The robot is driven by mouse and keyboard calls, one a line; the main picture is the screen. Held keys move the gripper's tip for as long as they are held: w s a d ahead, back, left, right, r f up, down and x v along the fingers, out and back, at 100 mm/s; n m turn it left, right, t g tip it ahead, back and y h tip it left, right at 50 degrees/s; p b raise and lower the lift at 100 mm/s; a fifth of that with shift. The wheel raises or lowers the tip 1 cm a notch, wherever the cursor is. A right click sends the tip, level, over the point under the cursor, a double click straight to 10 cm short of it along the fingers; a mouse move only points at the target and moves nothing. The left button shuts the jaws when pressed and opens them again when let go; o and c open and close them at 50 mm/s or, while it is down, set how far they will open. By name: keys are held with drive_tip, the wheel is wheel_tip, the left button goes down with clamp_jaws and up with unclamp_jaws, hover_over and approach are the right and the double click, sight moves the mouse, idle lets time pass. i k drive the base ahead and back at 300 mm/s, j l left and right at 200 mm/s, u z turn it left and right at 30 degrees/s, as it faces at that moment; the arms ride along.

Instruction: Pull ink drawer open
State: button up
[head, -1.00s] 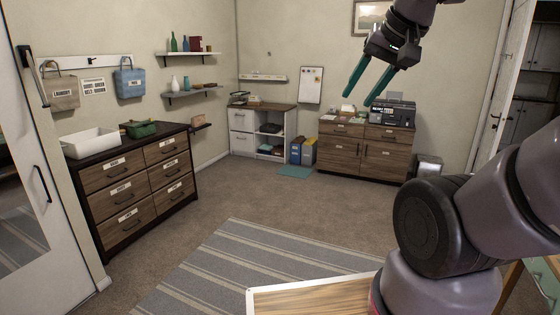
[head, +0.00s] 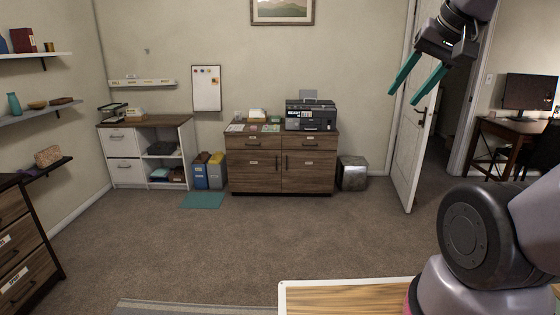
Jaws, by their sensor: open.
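A wooden cabinet (head: 281,187) with a dark top stands against the back wall. It has two drawers side by side, a left one (head: 240,144) and a right one (head: 320,144), above two doors. All look shut. Their small pale labels are too small to read, so I cannot tell which drawer is the ink drawer. My gripper (head: 402,98) is at the upper right, with two teal fingers apart and nothing between them. It is raised high and well away from the cabinet.
A printer (head: 311,115) and papers sit on the cabinet. Blue and yellow bins (head: 208,171) stand left of it, a metal bin (head: 352,174) right. A teal mat (head: 203,200) lies in front. The open door (head: 411,150) is at right. Carpet ahead is clear.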

sight(232, 142)
drive_tip(key=i+l, duration=0.1)
drive_tip(key=i, duration=1.95)
drive_tip(key=i+j+u, duration=0.25)
drive_tip(key=i, duration=0.35)
drive_tip(key=i+l+u, duration=0.1)
drive_tip(key=i+u, duration=0.2)
drive_tip(key=i, duration=0.3)
drive_tip(key=i+l+u, duration=0.1)
drive_tip(key=i+u, duration=0.15)
drive_tip(key=i, duration=0.4)
drive_tip(key=i+l+u, duration=0.3)
drive_tip(key=i, duration=0.3)
